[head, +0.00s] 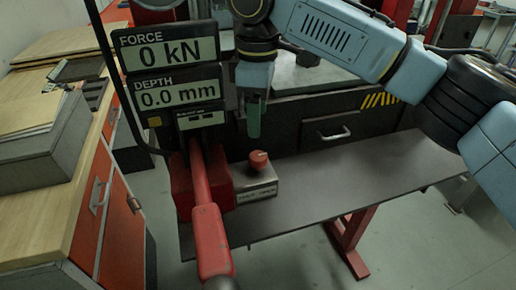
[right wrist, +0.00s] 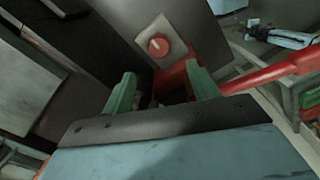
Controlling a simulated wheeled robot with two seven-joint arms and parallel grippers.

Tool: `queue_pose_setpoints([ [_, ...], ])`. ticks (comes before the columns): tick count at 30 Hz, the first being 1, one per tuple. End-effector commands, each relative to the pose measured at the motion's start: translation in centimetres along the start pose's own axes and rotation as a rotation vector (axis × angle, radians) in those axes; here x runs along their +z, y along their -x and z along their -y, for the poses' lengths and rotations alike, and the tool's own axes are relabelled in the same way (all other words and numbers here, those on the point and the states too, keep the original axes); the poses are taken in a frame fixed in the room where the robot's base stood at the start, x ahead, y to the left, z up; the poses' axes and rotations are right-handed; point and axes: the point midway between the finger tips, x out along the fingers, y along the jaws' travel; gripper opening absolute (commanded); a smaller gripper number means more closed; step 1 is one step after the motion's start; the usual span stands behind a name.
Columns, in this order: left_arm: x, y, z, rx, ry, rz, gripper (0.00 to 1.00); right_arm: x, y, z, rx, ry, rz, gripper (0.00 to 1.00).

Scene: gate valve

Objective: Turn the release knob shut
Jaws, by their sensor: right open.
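The release knob (head: 258,160) is a small red round knob on top of a grey metal block (head: 257,190) with a label on its front. In the right wrist view the knob (right wrist: 158,46) has a pale pointer mark and sits on a light square plate, beyond the fingertips. My right gripper (head: 254,132) points down above the knob, apart from it. The right wrist view shows its two green fingers (right wrist: 162,84) spread with nothing between them. My left gripper is not in view.
A red lever (head: 207,215) slopes toward me, left of the knob. A display panel (head: 170,80) reading 0 kN and 0.0 mm stands behind it. A dark bench shelf (head: 350,180) extends clear to the right. A wooden-topped cabinet (head: 75,190) stands at left.

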Motion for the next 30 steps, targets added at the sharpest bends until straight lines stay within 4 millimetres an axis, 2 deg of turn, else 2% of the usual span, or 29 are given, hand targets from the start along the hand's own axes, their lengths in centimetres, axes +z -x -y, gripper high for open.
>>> queue_pose_setpoints([
  [3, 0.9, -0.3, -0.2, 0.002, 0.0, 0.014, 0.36, 0.1, -2.9, 0.0, -0.002, -0.001, 0.002, 0.59],
  [6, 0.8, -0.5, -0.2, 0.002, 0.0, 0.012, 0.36, 0.1, -5.0, 0.0, -0.001, -0.002, 0.002, 0.59],
  [13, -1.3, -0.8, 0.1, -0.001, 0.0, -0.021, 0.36, 0.1, -8.8, 0.0, -0.001, -0.002, 0.0, 0.59],
  [18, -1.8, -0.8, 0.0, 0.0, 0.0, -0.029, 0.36, 0.0, -10.1, 0.0, 0.0, -0.002, 0.0, 0.59],
  [27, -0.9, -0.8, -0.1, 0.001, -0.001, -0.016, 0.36, 0.0, -10.3, 0.0, 0.001, -0.002, -0.001, 0.59],
  [28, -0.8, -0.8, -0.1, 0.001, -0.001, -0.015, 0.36, 0.0, -10.3, 0.0, 0.001, -0.002, -0.001, 0.58],
  [30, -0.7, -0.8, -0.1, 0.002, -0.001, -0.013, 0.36, 0.0, -10.3, 0.0, 0.001, -0.002, -0.001, 0.49],
])
